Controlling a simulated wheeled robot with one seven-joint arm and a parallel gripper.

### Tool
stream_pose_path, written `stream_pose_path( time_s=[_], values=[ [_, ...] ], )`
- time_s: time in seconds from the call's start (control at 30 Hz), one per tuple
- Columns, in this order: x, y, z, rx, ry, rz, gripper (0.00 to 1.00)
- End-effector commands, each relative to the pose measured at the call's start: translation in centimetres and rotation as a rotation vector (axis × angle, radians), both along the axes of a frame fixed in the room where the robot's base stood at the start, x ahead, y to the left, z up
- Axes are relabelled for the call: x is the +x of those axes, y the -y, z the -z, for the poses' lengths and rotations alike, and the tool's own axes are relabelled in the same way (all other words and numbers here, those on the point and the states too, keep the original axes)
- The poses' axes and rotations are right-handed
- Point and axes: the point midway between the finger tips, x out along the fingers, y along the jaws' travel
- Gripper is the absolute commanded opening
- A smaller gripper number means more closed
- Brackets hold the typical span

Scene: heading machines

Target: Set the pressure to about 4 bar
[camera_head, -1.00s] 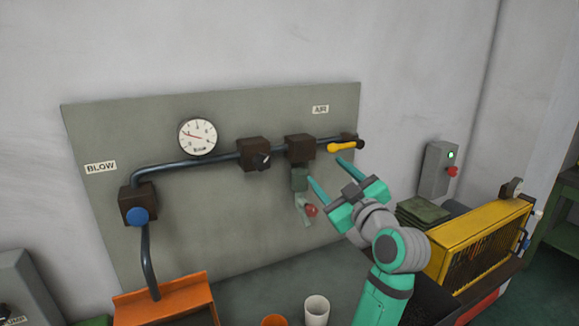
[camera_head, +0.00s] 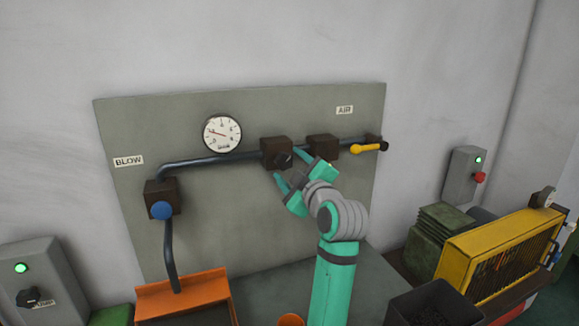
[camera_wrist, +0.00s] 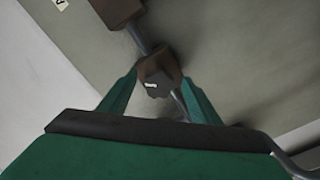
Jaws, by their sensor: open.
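The round white pressure gauge (camera_head: 222,133) with a red needle is mounted on the grey panel, left of the regulator. I cannot read its value surely; the needle points to the left. The dark brown regulator block (camera_head: 276,147) sits on the pipe with a black knob (camera_head: 285,160) at its front. In the wrist view the knob (camera_wrist: 156,88) with a pale mark lies between my fingertips. My gripper (camera_head: 288,165) is open, its teal fingers reaching toward the block, one on each side of the knob. I cannot tell whether they touch it.
A second brown block (camera_head: 322,147) and a yellow lever (camera_head: 368,148) stand to the right on the pipe. A blue button (camera_head: 161,210) sits on the left block. Below are an orange bin (camera_head: 185,296) and a black bin (camera_head: 436,303). A yellow guard (camera_head: 500,250) stands at right.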

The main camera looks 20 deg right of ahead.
Motion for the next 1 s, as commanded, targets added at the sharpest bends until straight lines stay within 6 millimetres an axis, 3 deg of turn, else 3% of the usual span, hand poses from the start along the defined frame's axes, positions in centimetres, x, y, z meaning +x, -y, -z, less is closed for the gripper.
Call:
stream_pose_path(
  time_s=[0.4, 0.43, 0.6, 1.0],
  values=[
    [0.92, -0.01, -0.02, 0.001, 0.001, 0.001, 0.57],
    [0.92, -0.01, -0.02, 0.001, 0.001, 0.001, 0.55],
    [0.91, -0.02, -0.01, 0.001, 0.001, 0.001, 0.16],
    [0.91, 0.01, 0.02, 0.060, -0.001, 0.001, 0.17]
  ],
)
